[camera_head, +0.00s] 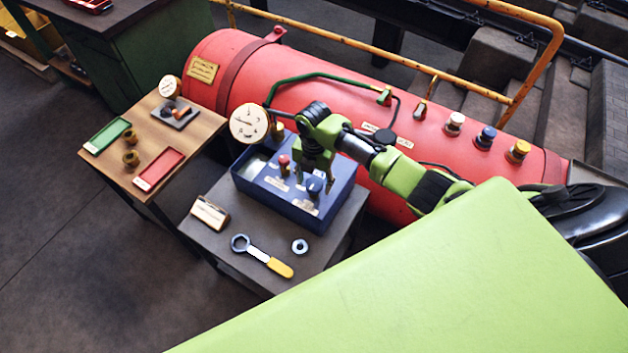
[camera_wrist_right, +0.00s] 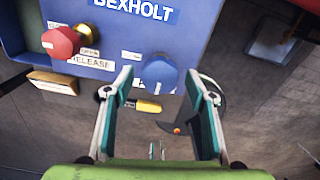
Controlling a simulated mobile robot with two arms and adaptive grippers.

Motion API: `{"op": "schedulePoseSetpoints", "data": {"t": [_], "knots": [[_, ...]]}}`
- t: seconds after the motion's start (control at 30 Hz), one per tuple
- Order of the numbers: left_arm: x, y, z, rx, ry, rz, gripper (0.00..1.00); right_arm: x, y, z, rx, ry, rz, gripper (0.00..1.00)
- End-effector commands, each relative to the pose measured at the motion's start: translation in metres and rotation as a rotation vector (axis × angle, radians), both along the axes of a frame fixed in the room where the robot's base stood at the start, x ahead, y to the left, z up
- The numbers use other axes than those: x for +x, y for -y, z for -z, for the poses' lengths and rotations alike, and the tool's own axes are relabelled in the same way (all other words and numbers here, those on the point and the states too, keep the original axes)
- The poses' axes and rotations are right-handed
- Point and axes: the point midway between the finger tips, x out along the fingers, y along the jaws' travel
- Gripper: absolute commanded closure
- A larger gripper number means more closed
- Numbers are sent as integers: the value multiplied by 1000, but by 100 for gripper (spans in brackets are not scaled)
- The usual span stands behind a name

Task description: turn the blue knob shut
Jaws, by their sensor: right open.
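The blue knob (camera_head: 314,187) stands on the front right part of the blue box's top (camera_head: 291,203). In the right wrist view the blue knob (camera_wrist_right: 160,76) shows between and beyond the fingertips, below the DEXHOLT label. My right gripper (camera_head: 315,178) is over the box, pointing down, close to the knob. In the right wrist view my right gripper (camera_wrist_right: 161,88) is open, with one finger either side of the knob in the picture; I cannot tell whether they touch it. The knob is partly hidden in the head view. My left gripper is not in view.
A red knob (camera_head: 284,162) stands left on the box. A gauge (camera_head: 249,123) rises behind it. A wrench (camera_head: 262,257), a nut (camera_head: 300,246) and a labelled block (camera_head: 210,213) lie on the table in front. A red tank (camera_head: 330,110) lies behind.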

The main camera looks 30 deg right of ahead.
Motion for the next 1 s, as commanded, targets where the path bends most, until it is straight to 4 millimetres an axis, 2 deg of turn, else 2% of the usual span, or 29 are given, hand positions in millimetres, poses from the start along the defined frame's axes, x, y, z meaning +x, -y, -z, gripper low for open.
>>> {"op": "schedulePoseSetpoints", "data": {"t": [0.27, 0.4, 0.43, 0.77, 1.0], "knots": [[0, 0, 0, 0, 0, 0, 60, 0, 0, 2, 0, 0, 0, 49], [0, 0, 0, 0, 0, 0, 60, 0, 0, 1, 0, 0, 0, 85], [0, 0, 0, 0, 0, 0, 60, 0, 0, 1, 0, 0, 0, 88], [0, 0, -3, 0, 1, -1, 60, 0, 0, 0, -1, -1, 26, 87], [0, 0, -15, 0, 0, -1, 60, 0, 0, -1, -1, -2, 147, 87]]}}
